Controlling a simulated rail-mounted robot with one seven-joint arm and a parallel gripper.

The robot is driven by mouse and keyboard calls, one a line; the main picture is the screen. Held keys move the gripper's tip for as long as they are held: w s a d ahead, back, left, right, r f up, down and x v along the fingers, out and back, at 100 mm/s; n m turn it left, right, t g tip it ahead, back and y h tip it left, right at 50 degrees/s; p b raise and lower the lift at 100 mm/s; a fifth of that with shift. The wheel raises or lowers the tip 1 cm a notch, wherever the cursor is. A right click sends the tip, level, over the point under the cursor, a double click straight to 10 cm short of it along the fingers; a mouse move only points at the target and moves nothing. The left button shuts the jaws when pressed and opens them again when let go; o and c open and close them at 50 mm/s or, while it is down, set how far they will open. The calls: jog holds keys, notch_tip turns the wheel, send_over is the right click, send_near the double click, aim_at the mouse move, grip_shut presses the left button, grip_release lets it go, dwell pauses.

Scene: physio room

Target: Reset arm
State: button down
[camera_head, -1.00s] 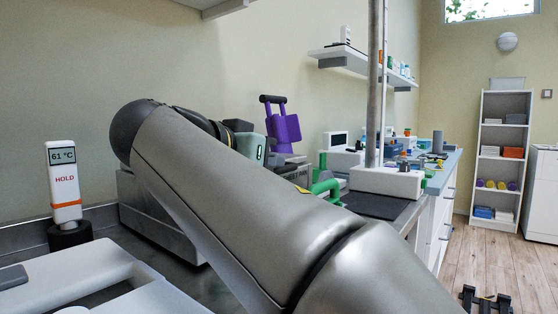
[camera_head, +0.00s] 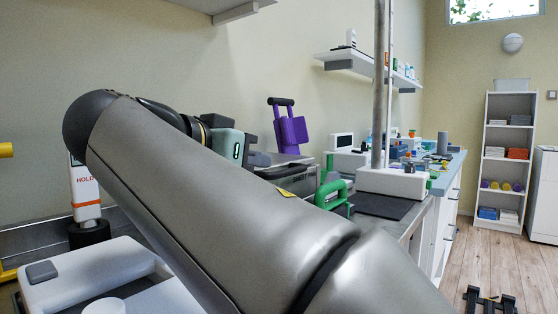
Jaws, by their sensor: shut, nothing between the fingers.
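My arm (camera_head: 225,215) fills the middle of the head view. Its thick grey link runs from the lower right up to a dark rounded elbow at the upper left. Behind the link, a grey-green wrist part with a lit green strip shows. My gripper (camera_head: 258,158) is the dark grey part just right of that strip. It is shut and empty, in front of the bench equipment, and its lower part is hidden behind the link.
A white handheld display (camera_head: 84,190) stands in a black base at left. A white device (camera_head: 95,272) lies in front of it. A purple device (camera_head: 290,128), a green clamp (camera_head: 335,196) and a metal post (camera_head: 381,90) stand beyond my arm.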

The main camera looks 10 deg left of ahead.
jog(key=d+f+n+g+y+p, duration=0.2)
jog(key=d+n+g+p, duration=0.5)
jog(key=d+p, duration=1.35)
jog(key=s+d+f+g+y+p, duration=0.1)
jog(key=s+d+g+y+p, duration=0.1)
jog(key=s+p, duration=0.6)
jog(key=s+d+f+m+g+y+p, duration=0.1)
jog(key=s+d+f+g+y+p, duration=0.1)
jog(key=s+p, duration=0.6)
jog(key=g+y+p, duration=0.1)
jog(key=p, duration=0.4)
jog(key=shift+s+d+f+g+y, duration=0.3)
jog(key=shift+g+y, duration=0.1)
